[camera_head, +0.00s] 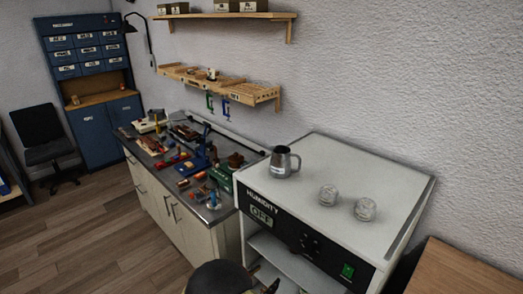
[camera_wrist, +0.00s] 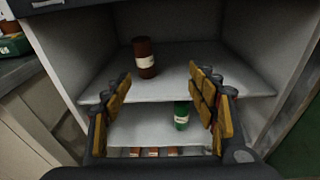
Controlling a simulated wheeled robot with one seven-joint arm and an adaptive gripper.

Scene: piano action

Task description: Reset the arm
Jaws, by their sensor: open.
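My gripper (camera_wrist: 166,110) is open in the wrist view, with yellow-padded fingers apart and nothing between them. It faces the open front of the white humidity cabinet, whose top shows in the head view (camera_head: 340,165). Inside, a brown bottle with a pale label (camera_wrist: 145,58) stands on the upper shelf, beyond the fingers. A green bottle with a pale label (camera_wrist: 181,116) stands lower down, seen between the fingers.
A metal pitcher (camera_head: 283,162) and two glass jars (camera_head: 328,195) stand on the cabinet top. A cluttered workbench (camera_head: 213,212) adjoins it on the left. A wooden surface (camera_head: 460,272) is at the lower right. The wooden floor (camera_head: 95,245) at left is clear.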

